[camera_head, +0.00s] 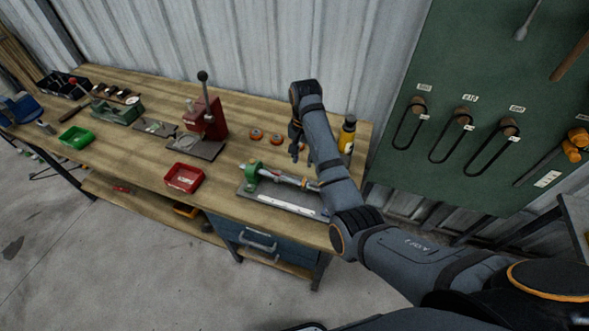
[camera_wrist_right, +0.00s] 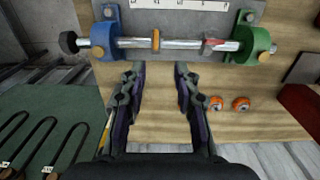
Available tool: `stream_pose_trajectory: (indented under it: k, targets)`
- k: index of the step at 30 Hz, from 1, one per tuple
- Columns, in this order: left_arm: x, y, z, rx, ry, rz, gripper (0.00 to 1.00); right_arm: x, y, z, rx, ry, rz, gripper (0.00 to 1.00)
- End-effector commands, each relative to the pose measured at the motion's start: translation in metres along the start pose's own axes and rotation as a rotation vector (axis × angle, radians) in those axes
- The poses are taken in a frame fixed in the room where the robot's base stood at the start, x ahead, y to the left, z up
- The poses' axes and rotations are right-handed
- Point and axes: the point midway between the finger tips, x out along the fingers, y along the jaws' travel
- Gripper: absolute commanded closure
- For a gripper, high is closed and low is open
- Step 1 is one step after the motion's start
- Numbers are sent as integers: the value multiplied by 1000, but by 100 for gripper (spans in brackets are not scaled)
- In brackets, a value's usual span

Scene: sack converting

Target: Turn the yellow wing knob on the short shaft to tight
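A short metal shaft (camera_wrist_right: 186,44) lies across a grey plate, held by a blue bracket (camera_wrist_right: 105,40) on the left and a green bracket (camera_wrist_right: 253,42) on the right. A narrow yellow-orange piece (camera_wrist_right: 155,40), apparently the yellow wing knob seen edge-on, stands across the shaft. My right gripper (camera_wrist_right: 158,76) is open and empty, its fingertips short of the shaft and roughly lined up with that piece. In the head view the right gripper (camera_head: 297,150) hangs over the bench beside the shaft fixture (camera_head: 285,178); my arm hides part of it. My left gripper is not in view.
Two orange rollers (camera_wrist_right: 228,103) lie near the fixture. A yellow bottle (camera_head: 347,135) stands behind my right arm. A red press (camera_head: 208,118), red tray (camera_head: 184,178) and green tray (camera_head: 75,137) stand leftward. A green tool board (camera_head: 480,90) is on the right.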

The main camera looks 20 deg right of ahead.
Motion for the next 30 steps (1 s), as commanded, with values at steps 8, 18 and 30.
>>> stream_pose_trajectory:
  k: [8, 18, 30]
  targets:
    - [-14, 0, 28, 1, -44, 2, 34, 28, 2, 1, -1, -4, 4, 69]
    - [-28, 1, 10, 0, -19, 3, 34, 94, 1, 0, -3, -2, 2, 69]
    - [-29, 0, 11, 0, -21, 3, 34, 106, 1, 0, -2, 1, 0, 69]
